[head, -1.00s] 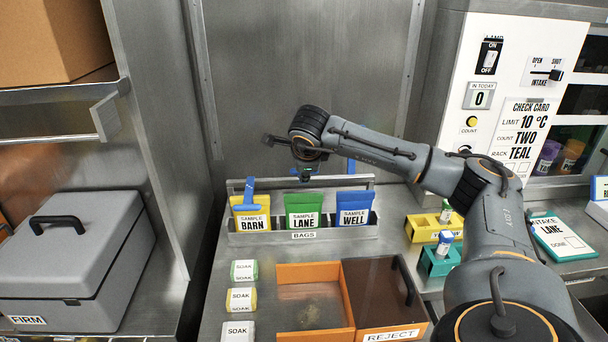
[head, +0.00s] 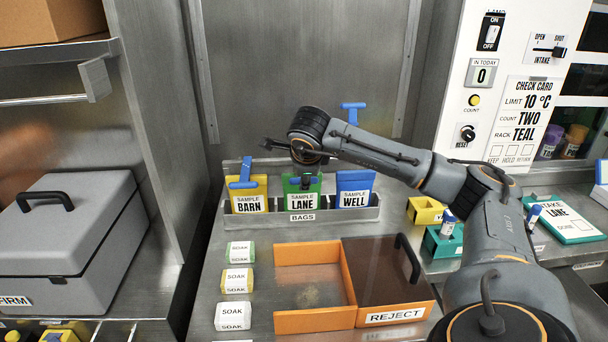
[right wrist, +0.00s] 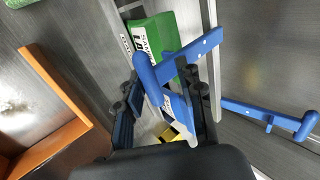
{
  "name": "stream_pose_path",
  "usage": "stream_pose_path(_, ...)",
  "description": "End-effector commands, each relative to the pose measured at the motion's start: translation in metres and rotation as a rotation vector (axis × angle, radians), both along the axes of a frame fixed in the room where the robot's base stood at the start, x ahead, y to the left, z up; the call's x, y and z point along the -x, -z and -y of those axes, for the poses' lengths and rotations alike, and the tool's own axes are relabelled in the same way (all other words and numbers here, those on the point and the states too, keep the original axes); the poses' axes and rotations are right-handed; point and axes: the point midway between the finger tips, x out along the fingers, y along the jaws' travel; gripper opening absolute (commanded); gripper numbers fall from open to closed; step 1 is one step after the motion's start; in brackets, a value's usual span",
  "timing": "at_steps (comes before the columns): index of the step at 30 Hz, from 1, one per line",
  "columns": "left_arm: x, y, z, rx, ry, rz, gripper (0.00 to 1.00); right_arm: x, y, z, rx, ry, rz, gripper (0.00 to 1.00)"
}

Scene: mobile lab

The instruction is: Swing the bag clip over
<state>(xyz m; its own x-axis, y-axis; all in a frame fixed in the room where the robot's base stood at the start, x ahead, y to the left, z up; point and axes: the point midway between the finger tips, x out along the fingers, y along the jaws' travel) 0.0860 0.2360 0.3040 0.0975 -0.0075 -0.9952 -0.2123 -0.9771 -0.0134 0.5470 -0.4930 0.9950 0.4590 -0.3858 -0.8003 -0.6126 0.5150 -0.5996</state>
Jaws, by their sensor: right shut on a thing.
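Three sample bags stand in the metal holder marked BAGS (head: 340,215): yellow BARN (head: 260,190), green LANE (head: 314,187) and blue WELL (head: 369,183). A blue clip (head: 242,185) lies over the front of the BARN bag. Another blue clip (head: 353,107) stands up behind my arm, above the WELL bag. My right gripper (head: 305,181) is at the top of the LANE bag. In the right wrist view it is shut on a blue T-shaped clip (right wrist: 190,58) beside the green bag (right wrist: 151,35). The gripper hides most of this clip in the head view.
An orange bin (head: 315,318) with a brown REJECT lid (head: 383,280) stands in front of the bags. Several SOAK blocks (head: 237,280) lie to its left. Yellow (head: 424,210) and teal (head: 440,245) racks are at right. Steel walls stand behind.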

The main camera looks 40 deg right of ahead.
Motion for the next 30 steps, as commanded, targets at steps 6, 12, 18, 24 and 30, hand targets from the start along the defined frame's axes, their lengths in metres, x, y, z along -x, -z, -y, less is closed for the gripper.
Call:
stream_pose_path(6, 0.000, 0.001, 0.000, -0.001, 0.000, 0.000, 0.40, 0.001, 0.006, 0.000, -0.002, 0.002, -0.012, 0.00)
stream_pose_path(12, 0.000, 0.001, -0.001, -0.001, 0.000, -0.001, 0.40, 0.001, 0.005, 0.001, -0.002, 0.003, -0.010, 0.38)
stream_pose_path(18, 0.000, 0.001, -0.001, -0.001, 0.000, -0.001, 0.40, 0.000, 0.004, 0.001, 0.000, 0.002, -0.006, 0.38)
stream_pose_path(24, 0.001, 0.001, -0.002, -0.002, 0.001, -0.002, 0.40, 0.000, 0.002, 0.001, 0.001, 0.002, -0.003, 0.38)
stream_pose_path(30, 0.002, 0.000, -0.002, -0.003, 0.001, -0.002, 0.40, 0.006, -0.011, -0.005, 0.000, 0.001, 0.001, 0.38)
